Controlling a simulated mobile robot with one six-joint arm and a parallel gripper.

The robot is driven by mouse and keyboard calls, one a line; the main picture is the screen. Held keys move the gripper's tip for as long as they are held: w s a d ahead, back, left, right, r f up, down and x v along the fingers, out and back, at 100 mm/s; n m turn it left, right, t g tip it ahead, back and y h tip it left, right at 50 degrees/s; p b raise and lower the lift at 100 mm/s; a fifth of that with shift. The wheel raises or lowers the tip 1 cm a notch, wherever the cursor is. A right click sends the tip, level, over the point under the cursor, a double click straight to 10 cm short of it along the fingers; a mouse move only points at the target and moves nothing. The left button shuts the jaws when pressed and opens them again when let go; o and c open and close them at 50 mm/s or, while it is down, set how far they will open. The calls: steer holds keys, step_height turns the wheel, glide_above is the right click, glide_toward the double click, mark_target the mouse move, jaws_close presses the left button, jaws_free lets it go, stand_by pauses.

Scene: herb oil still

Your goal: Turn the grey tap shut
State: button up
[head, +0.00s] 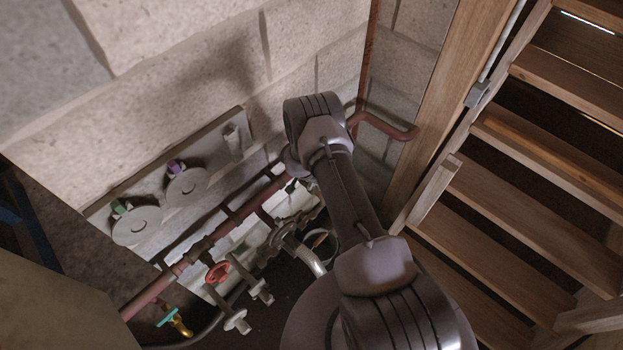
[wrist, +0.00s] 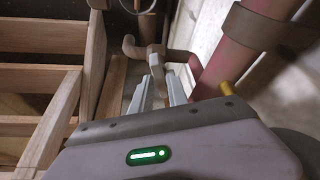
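In the wrist view my gripper (wrist: 159,80) reaches forward, with its two pale fingers a little apart. A grey-brown tap-like fitting (wrist: 157,56) with a bent end lies at the fingertips, and part of it shows between them. I cannot tell whether the fingers touch it, or whether it is the grey tap itself. In the head view my arm runs up to the wall and hides the gripper and whatever it faces.
A reddish pipe (head: 236,219) runs along the wall. Below it are a red-handled tap (head: 217,272), a teal-handled tap (head: 167,316) and grey fittings (head: 236,321). Two round discs (head: 137,225) hang on a wall board. Wooden stairs (head: 510,210) stand at the right.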

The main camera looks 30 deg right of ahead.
steer(key=shift+o, duration=0.8)
steer(key=p+v, duration=0.4)
steer(key=v, duration=1.3)
steer(key=shift+r, duration=0.25)
